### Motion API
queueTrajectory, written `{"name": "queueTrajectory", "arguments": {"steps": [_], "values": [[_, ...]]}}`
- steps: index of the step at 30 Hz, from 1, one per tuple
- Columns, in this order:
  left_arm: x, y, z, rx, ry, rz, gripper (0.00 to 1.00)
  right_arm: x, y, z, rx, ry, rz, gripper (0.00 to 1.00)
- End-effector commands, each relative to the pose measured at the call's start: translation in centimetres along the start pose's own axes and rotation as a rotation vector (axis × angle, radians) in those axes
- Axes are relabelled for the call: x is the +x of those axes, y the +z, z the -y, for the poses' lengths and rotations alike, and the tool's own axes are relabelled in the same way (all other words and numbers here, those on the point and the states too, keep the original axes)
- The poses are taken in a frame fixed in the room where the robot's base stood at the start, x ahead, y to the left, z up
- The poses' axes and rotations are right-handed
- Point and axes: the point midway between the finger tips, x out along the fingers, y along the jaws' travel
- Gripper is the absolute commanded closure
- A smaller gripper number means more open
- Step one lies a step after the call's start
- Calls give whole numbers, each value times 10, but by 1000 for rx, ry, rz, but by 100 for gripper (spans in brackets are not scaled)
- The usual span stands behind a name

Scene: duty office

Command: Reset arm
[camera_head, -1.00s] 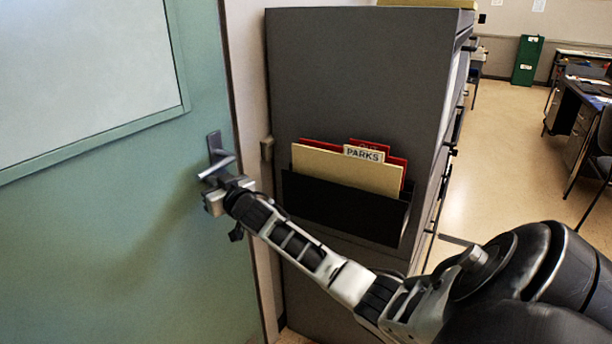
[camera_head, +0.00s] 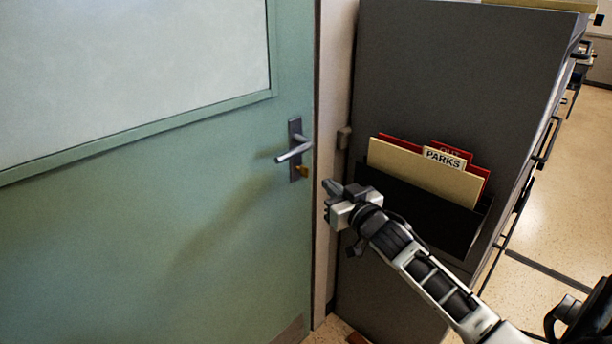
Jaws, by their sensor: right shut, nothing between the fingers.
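My right gripper (camera_head: 333,188) is shut and empty. It hangs in front of the door frame and the left part of the grey cabinet, to the right of and a little below the door handle (camera_head: 294,152). A gap shows between the gripper and the handle. My right arm comes in from the lower right. The green door (camera_head: 225,215) with its pale window panel fills the left side. The handle lever points left, with a small brass lock piece (camera_head: 303,171) below it. My left gripper does not show.
A tall grey cabinet (camera_head: 455,75) stands right of the door, close to my arm. Open floor (camera_head: 570,205) shows at the far right.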

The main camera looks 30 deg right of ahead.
Motion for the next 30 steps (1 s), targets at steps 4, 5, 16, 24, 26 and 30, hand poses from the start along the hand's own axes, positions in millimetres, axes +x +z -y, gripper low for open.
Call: {"name": "queueTrajectory", "arguments": {"steps": [4,5,16,24,26,30], "values": [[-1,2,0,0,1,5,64,-2,0,-1,-1,1,0,100],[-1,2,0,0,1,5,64,-1,0,-1,-1,1,0,100],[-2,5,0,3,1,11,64,-66,103,74,-36,-92,232,100],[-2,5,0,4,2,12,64,-192,194,181,-71,-256,525,100],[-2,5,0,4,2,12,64,-215,202,198,-72,-286,567,100],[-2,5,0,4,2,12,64,-248,210,223,-74,-331,627,100]]}}
